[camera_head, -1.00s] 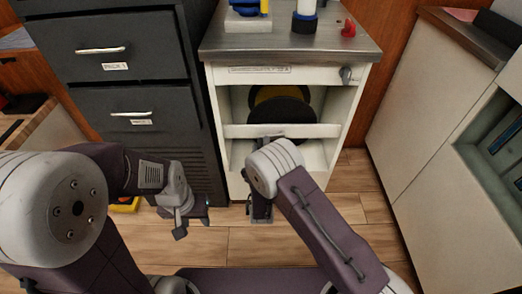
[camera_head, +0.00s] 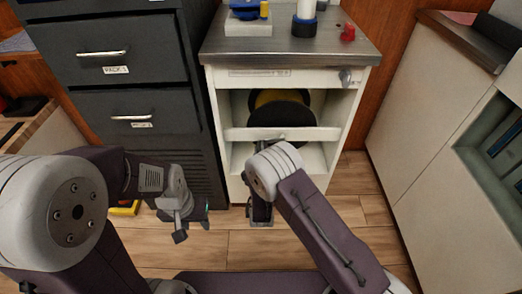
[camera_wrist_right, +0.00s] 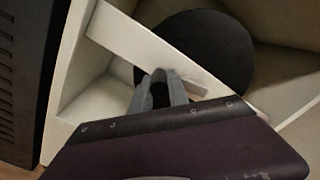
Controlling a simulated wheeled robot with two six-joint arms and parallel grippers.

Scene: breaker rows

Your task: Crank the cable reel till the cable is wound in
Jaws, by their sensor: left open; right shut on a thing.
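The cable reel (camera_head: 283,113) sits in the upper opening of the white cabinet, with black round flanges and a yellow band between them. Its black front disc also shows in the right wrist view (camera_wrist_right: 208,50). My right gripper (camera_wrist_right: 160,82) is shut in front of the cabinet's white rail, below the disc. What it grips, likely the crank's handle, is mostly hidden by the fingers. In the head view my own right arm covers most of this gripper. My left gripper (camera_head: 204,212) is open and empty, low in front of the dark drawer unit. No free cable end is visible.
The white cabinet's rail (camera_head: 282,133) crosses its front below the reel. Its metal top (camera_head: 280,45) carries a blue device, a white cylinder and a red knob. A dark drawer unit (camera_head: 115,75) stands left, a pale cabinet (camera_head: 420,125) right.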

